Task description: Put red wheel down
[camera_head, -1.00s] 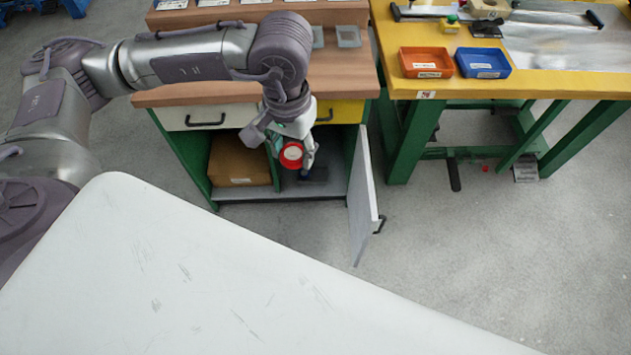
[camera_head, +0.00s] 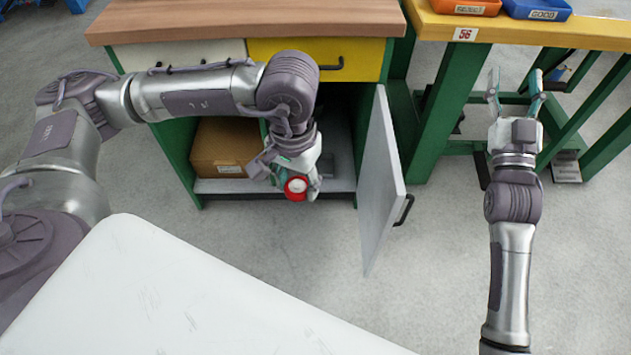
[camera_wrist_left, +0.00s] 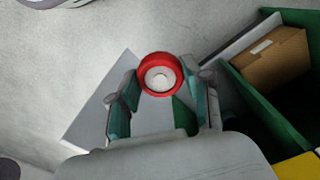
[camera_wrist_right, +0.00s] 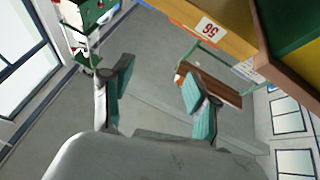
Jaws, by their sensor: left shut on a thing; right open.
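The red wheel (camera_head: 296,188) has a pale centre and is held in my left gripper (camera_head: 292,180), in front of the open cabinet (camera_head: 340,130). In the left wrist view the wheel (camera_wrist_left: 160,74) sits between the fingertips of my left gripper (camera_wrist_left: 160,95), which is shut on it. My right gripper (camera_head: 516,90) is open and empty, in front of the yellow bench's green frame. In the right wrist view the fingers of my right gripper (camera_wrist_right: 158,88) stand wide apart with nothing between them.
The cabinet's grey door (camera_head: 380,180) stands open to the right of the left gripper. A cardboard box (camera_head: 226,147) fills the left side of the cabinet's inside. A white surface (camera_head: 170,295) lies in front. An orange bin and a blue bin (camera_head: 537,9) stand on the yellow bench.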

